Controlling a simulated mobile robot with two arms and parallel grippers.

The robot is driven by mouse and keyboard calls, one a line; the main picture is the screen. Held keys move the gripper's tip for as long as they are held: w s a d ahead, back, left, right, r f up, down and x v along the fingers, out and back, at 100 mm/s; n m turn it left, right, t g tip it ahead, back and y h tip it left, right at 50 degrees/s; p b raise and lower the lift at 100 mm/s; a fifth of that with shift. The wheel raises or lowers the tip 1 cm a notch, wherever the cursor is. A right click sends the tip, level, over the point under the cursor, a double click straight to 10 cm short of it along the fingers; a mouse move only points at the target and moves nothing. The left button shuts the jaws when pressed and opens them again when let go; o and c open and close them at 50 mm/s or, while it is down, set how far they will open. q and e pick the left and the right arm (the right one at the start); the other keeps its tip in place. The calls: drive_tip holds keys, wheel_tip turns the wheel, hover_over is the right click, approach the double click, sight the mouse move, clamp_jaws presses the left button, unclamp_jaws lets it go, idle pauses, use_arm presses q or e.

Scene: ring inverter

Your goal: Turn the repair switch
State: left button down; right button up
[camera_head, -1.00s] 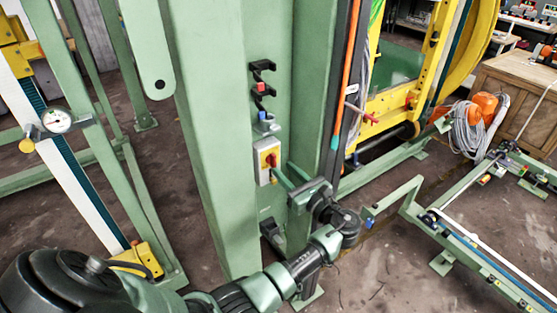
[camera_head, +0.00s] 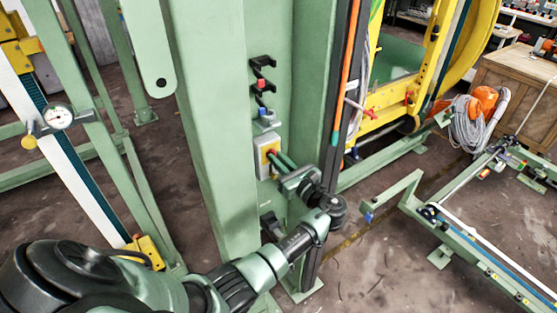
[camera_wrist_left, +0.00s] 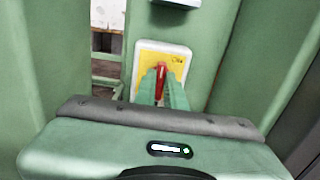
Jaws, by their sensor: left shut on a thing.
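The repair switch is a grey box with a yellow face (camera_head: 262,160) on the green column. In the left wrist view its yellow plate (camera_wrist_left: 152,84) shows with the red knob (camera_wrist_left: 161,80) upright in the middle. My left gripper (camera_head: 273,157) reaches the switch from the right. Its two green fingers (camera_wrist_left: 160,88) are shut on the red knob, one on each side. In the head view the fingers hide most of the knob. My right gripper is not in view.
A red button (camera_head: 261,84) and a blue button (camera_head: 265,115) sit above the switch on the column (camera_head: 215,130). A green post stands close on the right. A low green frame (camera_head: 400,190) stands on the floor further right.

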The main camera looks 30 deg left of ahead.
use_arm(q)
drive_tip(key=shift+f, duration=0.1)
drive_tip(key=shift+s+f+n+b, duration=0.1)
drive_tip(key=shift+f+n+b, duration=0.05)
drive_tip(key=shift+n+b, duration=4.2)
drive_tip(key=shift+s+f+n+b, duration=0.1)
drive_tip(key=shift+f+n+b, duration=0.05)
drive_tip(key=shift+n+b, duration=4.2)
drive_tip(key=shift+n, duration=0.3)
drive_tip(key=c, duration=1.5)
unclamp_jaws()
drive_tip(key=shift+r, duration=0.1)
